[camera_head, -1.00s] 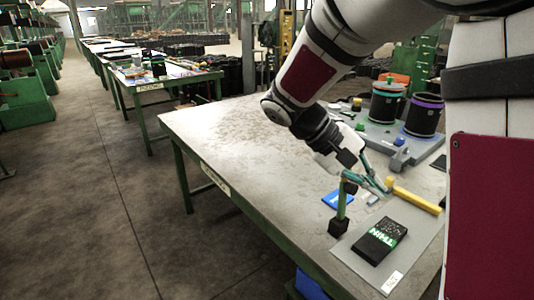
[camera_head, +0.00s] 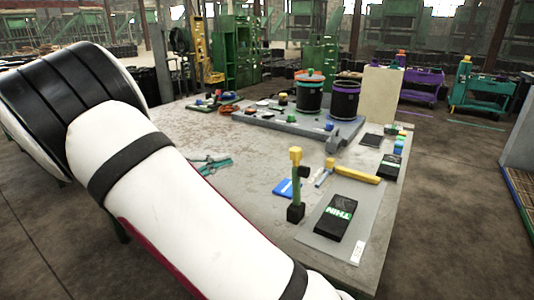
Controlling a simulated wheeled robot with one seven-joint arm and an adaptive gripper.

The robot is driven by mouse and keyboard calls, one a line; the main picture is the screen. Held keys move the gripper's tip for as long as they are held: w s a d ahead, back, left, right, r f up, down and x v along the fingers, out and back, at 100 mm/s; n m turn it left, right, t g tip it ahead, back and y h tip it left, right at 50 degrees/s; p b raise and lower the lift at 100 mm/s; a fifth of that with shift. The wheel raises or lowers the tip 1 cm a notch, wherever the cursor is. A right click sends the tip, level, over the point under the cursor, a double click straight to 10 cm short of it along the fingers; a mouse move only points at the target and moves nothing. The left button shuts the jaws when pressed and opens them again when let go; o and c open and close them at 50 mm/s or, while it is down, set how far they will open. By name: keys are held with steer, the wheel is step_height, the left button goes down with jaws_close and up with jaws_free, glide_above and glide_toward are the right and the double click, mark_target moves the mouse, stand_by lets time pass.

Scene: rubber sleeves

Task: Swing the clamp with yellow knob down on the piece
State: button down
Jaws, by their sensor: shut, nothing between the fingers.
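The clamp is a green upright post on a black base, with a yellow knob (camera_head: 295,155) on top. Its arm (camera_head: 296,186) stands up, with a small black part at its side near the top. The black piece marked THIN (camera_head: 335,217) lies flat on a grey plate (camera_head: 357,232), to the right of the clamp and apart from it. My gripper (camera_head: 211,165) shows only its teal fingers, left of the clamp and clear of it. They are shut and empty. The rest of my gripper is hidden behind my arm.
A yellow bar (camera_head: 350,173) lies behind the piece, and a blue card (camera_head: 287,188) lies beside the clamp. Black drums with teal (camera_head: 309,96) and purple (camera_head: 344,101) rims stand on a grey fixture behind. The table between my gripper and the clamp is clear.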

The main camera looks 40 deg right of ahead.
steer(key=s+d, duration=0.5)
steer(key=d, duration=0.7)
steer(key=shift+d+r, duration=0.15)
steer(key=shift+r, duration=0.25)
steer(key=shift+s, duration=0.1)
